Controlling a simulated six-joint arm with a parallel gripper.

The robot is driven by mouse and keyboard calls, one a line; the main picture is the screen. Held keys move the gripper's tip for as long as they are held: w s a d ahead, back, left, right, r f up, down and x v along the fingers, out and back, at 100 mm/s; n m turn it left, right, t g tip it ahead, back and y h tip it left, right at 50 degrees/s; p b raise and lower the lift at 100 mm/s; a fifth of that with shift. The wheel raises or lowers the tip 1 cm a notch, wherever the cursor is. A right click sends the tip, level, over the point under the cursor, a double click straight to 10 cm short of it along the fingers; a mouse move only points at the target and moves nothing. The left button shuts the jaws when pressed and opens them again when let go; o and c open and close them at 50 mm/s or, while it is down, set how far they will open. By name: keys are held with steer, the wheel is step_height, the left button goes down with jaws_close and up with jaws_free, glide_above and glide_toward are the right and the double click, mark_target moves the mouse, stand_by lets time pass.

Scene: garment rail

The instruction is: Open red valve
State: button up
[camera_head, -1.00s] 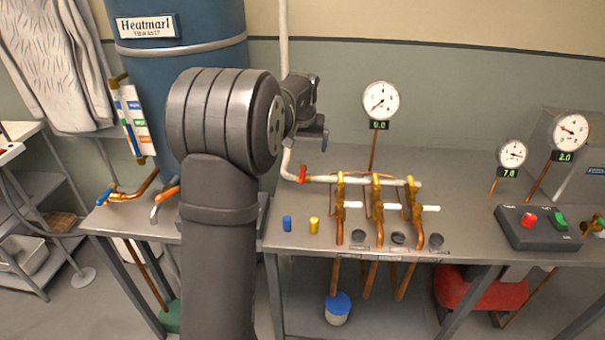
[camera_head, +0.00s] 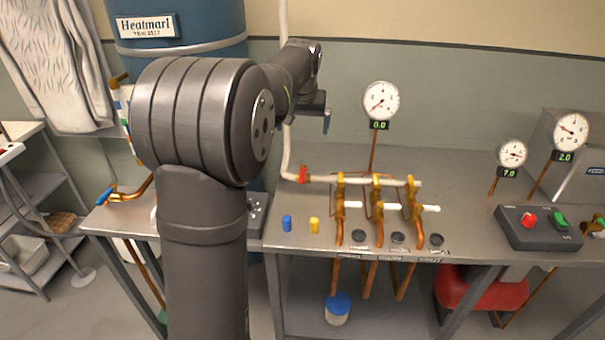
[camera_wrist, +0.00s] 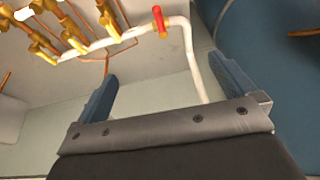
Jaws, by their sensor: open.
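The red valve handle (camera_head: 303,174) sits at the left end of the white horizontal pipe (camera_head: 365,181), near the bend where the pipe turns up the wall. It also shows in the wrist view as a red lever (camera_wrist: 159,20) on the white pipe, at the top, beyond the fingertips. My gripper (camera_head: 325,119) is above and behind the valve, clear of it. In the wrist view my gripper (camera_wrist: 170,82) has its two blue-grey fingers wide apart, with nothing between them but the wall and pipe behind.
Several copper pipes with yellow valves (camera_head: 376,190) stand right of the red valve. A pressure gauge (camera_head: 381,101) rises behind them. Blue (camera_head: 287,223) and yellow (camera_head: 314,225) caps stand at the bench front. A blue tank (camera_head: 185,70) is behind my arm. A control box (camera_head: 538,228) is at right.

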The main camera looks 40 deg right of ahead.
steer(key=shift+v, duration=1)
steer(key=shift+f, duration=0.1)
